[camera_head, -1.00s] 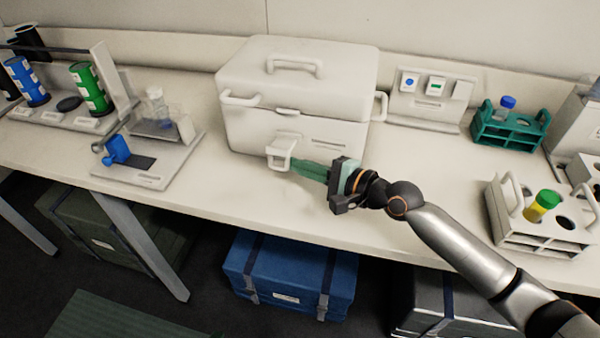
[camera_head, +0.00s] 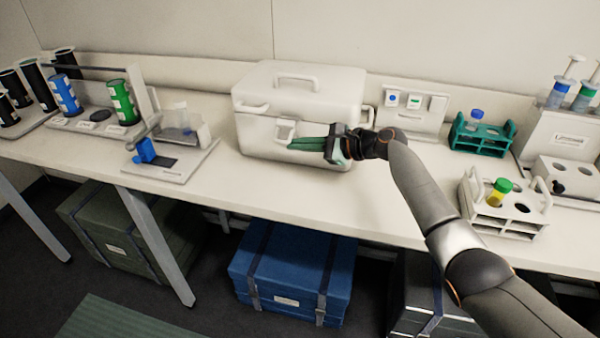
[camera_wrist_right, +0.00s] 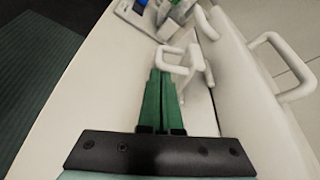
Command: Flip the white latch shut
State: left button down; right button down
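The white latch (camera_head: 285,130) is a square loop on the front of the closed white box (camera_head: 256,139). In the right wrist view the latch (camera_wrist_right: 177,58) stands out from the box front. My right gripper (camera_head: 292,144) is in front of the box, its green fingers pointing left. In the right wrist view the fingers of this gripper (camera_wrist_right: 161,74) lie side by side, shut, with nothing seen between them. Their tips are at the near lower side of the latch; I cannot tell whether they touch it. My left gripper is not in view.
A blue-handled device (camera_head: 146,150) stands left of the box. A teal rack (camera_head: 482,139) and a white rack (camera_head: 503,222) with a yellow-green tube stand to the right. The bench front (camera_head: 300,190) is clear. Blue (camera_head: 291,270) and green cases lie below.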

jog(key=shift+w+r+m+g, duration=0.3)
jog(key=shift+w+r+m, duration=0.05)
jog(key=shift+m, duration=0.15)
jog(key=shift+r, duration=0.1)
